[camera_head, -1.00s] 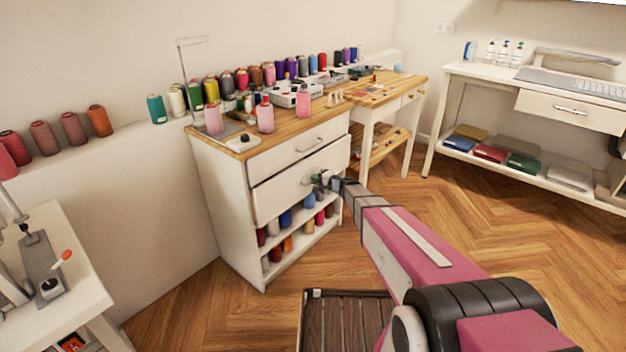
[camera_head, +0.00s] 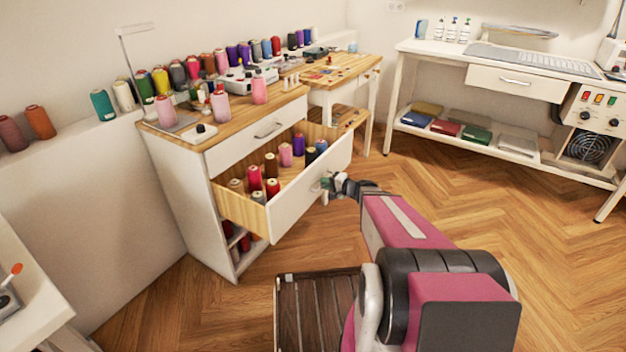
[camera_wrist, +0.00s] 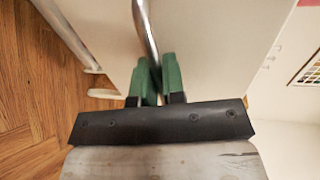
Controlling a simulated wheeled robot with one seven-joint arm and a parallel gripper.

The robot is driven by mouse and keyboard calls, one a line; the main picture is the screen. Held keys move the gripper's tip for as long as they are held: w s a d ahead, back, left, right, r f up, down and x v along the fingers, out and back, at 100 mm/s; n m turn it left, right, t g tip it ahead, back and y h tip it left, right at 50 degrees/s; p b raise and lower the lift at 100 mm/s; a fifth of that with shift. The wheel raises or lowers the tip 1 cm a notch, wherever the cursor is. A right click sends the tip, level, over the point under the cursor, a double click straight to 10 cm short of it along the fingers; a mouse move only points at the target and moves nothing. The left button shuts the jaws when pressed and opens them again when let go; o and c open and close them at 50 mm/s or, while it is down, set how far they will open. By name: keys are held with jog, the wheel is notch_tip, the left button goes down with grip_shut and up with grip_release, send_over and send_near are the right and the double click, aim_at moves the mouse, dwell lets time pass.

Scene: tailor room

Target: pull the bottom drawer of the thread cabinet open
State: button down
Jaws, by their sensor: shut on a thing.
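The thread cabinet (camera_head: 172,198) is white with a wooden top, at the left centre of the head view. Its bottom drawer (camera_head: 306,193) stands well out from the body, with several thread spools inside. The top drawer (camera_head: 252,138) is closed. My gripper (camera_head: 328,182) is at the bottom drawer's front. In the wrist view its green fingers (camera_wrist: 158,80) are shut on the metal drawer handle (camera_wrist: 146,32), one on each side of the bar. The lower shelf of the cabinet is partly hidden behind the drawer.
Spools and a scale-like device stand on the cabinet top. A wooden table (camera_head: 346,72) stands behind it and a white workbench (camera_head: 440,52) to the right. A dark slatted platform (camera_head: 312,310) is low in front. The wooden floor (camera_head: 480,190) to the right is clear.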

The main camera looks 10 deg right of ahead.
jog(key=shift+f+v, duration=0.15)
jog(key=shift+v, duration=0.55)
jog(key=shift+f+v, duration=0.15)
jog(key=shift+v, duration=0.5)
jog(key=shift+d, duration=0.1)
jog(key=c, duration=1.3)
grip_release()
jog(key=shift+o, duration=0.2)
jog(key=v, duration=1)
jog(key=shift+s+d, duration=0.2)
jog(key=shift+d, duration=0.15)
